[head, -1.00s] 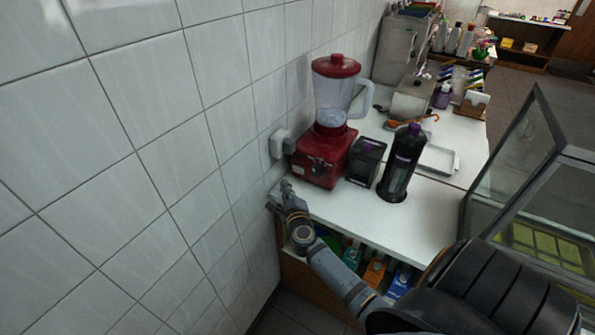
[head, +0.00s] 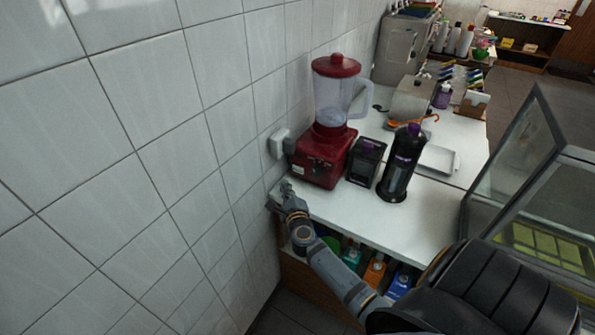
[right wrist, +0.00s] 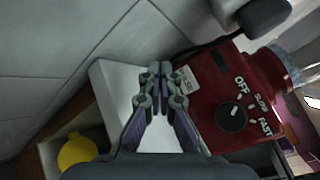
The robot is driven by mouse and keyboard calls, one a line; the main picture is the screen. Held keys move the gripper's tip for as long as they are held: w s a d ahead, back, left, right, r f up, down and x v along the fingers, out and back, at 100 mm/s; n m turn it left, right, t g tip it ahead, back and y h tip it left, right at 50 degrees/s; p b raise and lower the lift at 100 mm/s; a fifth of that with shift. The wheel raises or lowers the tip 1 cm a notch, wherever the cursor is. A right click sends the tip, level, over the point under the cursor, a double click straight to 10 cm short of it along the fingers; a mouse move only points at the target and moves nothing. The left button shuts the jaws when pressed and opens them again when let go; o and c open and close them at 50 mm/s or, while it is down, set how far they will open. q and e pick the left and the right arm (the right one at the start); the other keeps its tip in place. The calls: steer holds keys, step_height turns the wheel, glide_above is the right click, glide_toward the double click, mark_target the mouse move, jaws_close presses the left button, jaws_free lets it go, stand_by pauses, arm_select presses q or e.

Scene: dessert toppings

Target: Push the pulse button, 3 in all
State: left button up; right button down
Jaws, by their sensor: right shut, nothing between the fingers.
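A red blender (head: 319,160) stands on the white counter against the tiled wall, with a clear jar (head: 333,100) and red lid on top. In the right wrist view its red base (right wrist: 240,75) shows a black dial (right wrist: 231,117) marked OFF, SLOW and FAST. A small pale pulse button (right wrist: 188,80) with partly readable lettering is on the same face. My right gripper (head: 285,187) is shut and empty, low in front of the blender's left side. In the right wrist view its fingertips (right wrist: 160,69) are just left of the button; I cannot tell whether they touch. My left gripper is out of view.
A black box (head: 365,161) and a dark bottle (head: 401,163) stand right of the blender. A wall socket (head: 280,143) is left of it. A glass case (head: 515,165) is at the right. The front counter (head: 370,220) is clear.

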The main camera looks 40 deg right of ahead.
mark_target(298, 169)
steer(key=a+m+b, duration=0.1)
steer(key=m+b, duration=0.1)
steer(key=m, duration=0.3)
steer(key=s+a+m+b, duration=0.1)
steer(key=m+b, duration=0.1)
steer(key=m, duration=0.4)
steer(key=a+m+b, duration=0.1)
steer(key=m+b, duration=0.1)
steer(key=m, duration=0.4)
steer(key=shift+s+a+g, duration=0.25)
steer(key=shift+a+g, duration=0.05)
steer(key=shift+g, duration=0.1)
steer(key=w+d, duration=0.1)
steer(key=d, duration=0.1)
steer(key=w+d, duration=0.1)
steer(key=d, duration=0.1)
steer(key=w+d, duration=0.1)
steer(key=d, duration=0.1)
steer(key=shift+d+b, duration=0.4)
steer(key=shift+w+d, duration=0.25)
steer(key=shift+d, duration=0.45)
